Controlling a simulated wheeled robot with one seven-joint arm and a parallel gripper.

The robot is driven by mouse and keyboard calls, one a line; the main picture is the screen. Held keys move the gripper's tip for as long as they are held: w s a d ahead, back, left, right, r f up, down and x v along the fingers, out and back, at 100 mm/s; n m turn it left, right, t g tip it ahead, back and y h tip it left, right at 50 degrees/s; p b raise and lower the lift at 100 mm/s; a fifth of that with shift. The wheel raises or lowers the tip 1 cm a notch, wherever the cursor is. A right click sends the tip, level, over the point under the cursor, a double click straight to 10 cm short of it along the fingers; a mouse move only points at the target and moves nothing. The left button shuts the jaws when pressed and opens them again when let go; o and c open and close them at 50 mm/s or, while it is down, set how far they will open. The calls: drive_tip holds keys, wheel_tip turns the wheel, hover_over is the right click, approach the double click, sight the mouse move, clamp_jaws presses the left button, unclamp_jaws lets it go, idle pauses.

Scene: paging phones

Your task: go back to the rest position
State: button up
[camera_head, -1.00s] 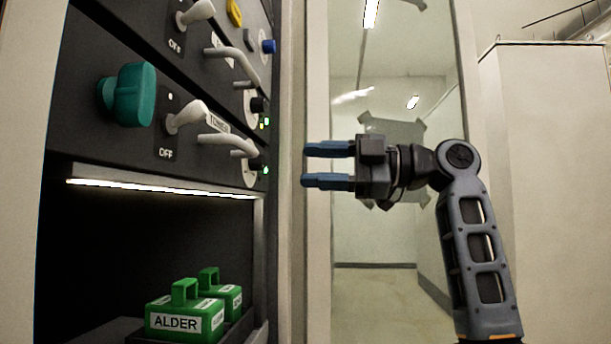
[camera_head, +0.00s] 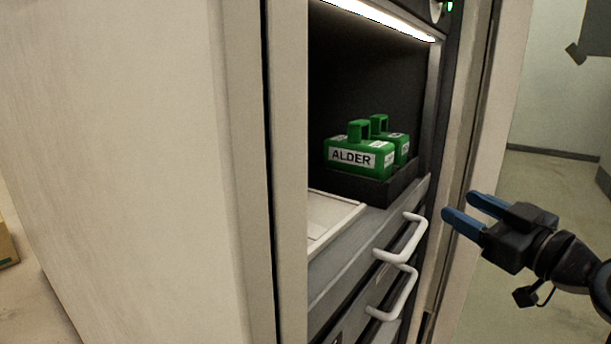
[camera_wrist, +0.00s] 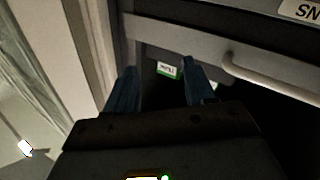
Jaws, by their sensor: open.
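My gripper (camera_head: 463,212) is at the right of the head view, with its blue fingers apart and nothing between them. It is in front of and to the right of the cabinet, clear of the drawer handles. In the wrist view the two blue fingers (camera_wrist: 158,92) point toward the cabinet front, spread apart. A white bar handle (camera_wrist: 270,80) is to the right of them there. A small green and white label (camera_wrist: 167,70) shows beyond the fingers.
A green block labelled ALDER (camera_head: 358,158) and another green block (camera_head: 401,146) stand in a dark tray (camera_head: 375,188) in the cabinet bay. Two drawers with white handles (camera_head: 405,238) are below. A pale cabinet side (camera_head: 130,150) fills the left. Open floor (camera_head: 545,180) lies at right.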

drive_tip(key=s+a+f+m+h, duration=0.1)
drive_tip(key=s+f+m+h, duration=0.2)
drive_tip(key=s+f, duration=0.4)
drive_tip(key=s+a+f+m+h, duration=0.1)
drive_tip(key=s+f+m+h, duration=0.2)
drive_tip(key=f, duration=0.7)
drive_tip(key=s+a+f+m+g+h, duration=0.1)
drive_tip(key=s+f, duration=0.2)
drive_tip(key=s, duration=0.7)
drive_tip(key=s+a+f+m+h, duration=0.15)
drive_tip(key=s+f, duration=0.25)
drive_tip(key=s, duration=0.6)
drive_tip(key=d+r+v, duration=0.1)
drive_tip(key=r+v, duration=0.1)
drive_tip(key=v, duration=1.6)
wheel_tip(320, 180, up, 19)
drive_tip(key=p, duration=1.8)
drive_tip(key=shift+a+f+g+y, duration=0.15)
drive_tip(key=shift+a+g+y, duration=0.15)
drive_tip(key=shift+g+y, duration=0.1)
